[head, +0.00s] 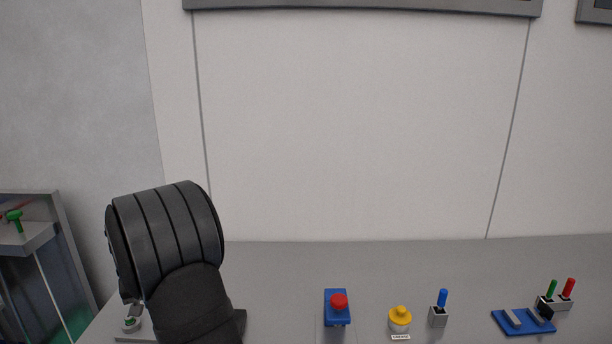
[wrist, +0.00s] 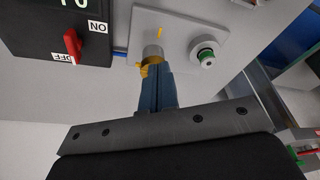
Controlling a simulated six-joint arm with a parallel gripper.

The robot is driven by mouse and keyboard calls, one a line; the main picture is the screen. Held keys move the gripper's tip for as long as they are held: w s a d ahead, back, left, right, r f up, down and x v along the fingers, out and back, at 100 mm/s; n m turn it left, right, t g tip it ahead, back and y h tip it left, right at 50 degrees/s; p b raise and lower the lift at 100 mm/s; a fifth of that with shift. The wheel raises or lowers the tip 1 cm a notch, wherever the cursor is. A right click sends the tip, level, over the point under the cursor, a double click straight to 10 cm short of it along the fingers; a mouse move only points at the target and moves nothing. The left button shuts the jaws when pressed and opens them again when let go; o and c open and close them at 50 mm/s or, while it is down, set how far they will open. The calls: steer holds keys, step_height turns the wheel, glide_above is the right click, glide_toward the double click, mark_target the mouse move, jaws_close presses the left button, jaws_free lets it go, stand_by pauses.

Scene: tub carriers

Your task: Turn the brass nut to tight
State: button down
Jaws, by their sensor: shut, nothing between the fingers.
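The brass nut (wrist: 143,70) shows in the wrist view at the base of a grey cylindrical fitting (wrist: 152,50) on a light grey plate (wrist: 178,22). A small yellow mark (wrist: 161,32) is on the plate beside the fitting. My gripper (wrist: 157,70) is shut and empty, its blue-grey fingers right at the nut and covering part of it. I cannot tell whether they touch it. In the head view my dark wrist hides the nut and my fingers.
A green-centred round fitting (wrist: 206,57) sits on the same plate. A black box (wrist: 60,30) with a red OFF/ON switch (wrist: 72,43) stands to the left. In the head view, a red button (head: 339,301), yellow knob (head: 400,314) and blue-handled block (head: 440,310) stand to the right.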

steer(key=shift+w+v, duration=0.25)
steer(key=shift+v, duration=0.85)
steer(key=shift+a+r, duration=0.1)
steer(key=shift+a, duration=0.05)
steer(key=shift+w+d+f, duration=0.3)
steer(key=shift+d+f, duration=0.15)
steer(key=shift+f, duration=0.55)
steer(key=shift+w+d+f, duration=0.3)
steer(key=shift+d+f, duration=0.15)
steer(key=shift+f, duration=0.55)
steer(key=shift+w+d+f, duration=0.3)
steer(key=shift+d+f, duration=0.1)
steer(key=shift+f, duration=0.6)
steer(key=shift+w+a, duration=0.1)
steer(key=shift+a, duration=0.05)
steer(key=shift+s+a, duration=0.25)
steer(key=shift+s, duration=0.05)
steer(key=shift+s+a, duration=0.2)
steer(key=shift+a, duration=0.1)
steer(key=shift+s+a, duration=0.15)
steer(key=shift+a, duration=0.2)
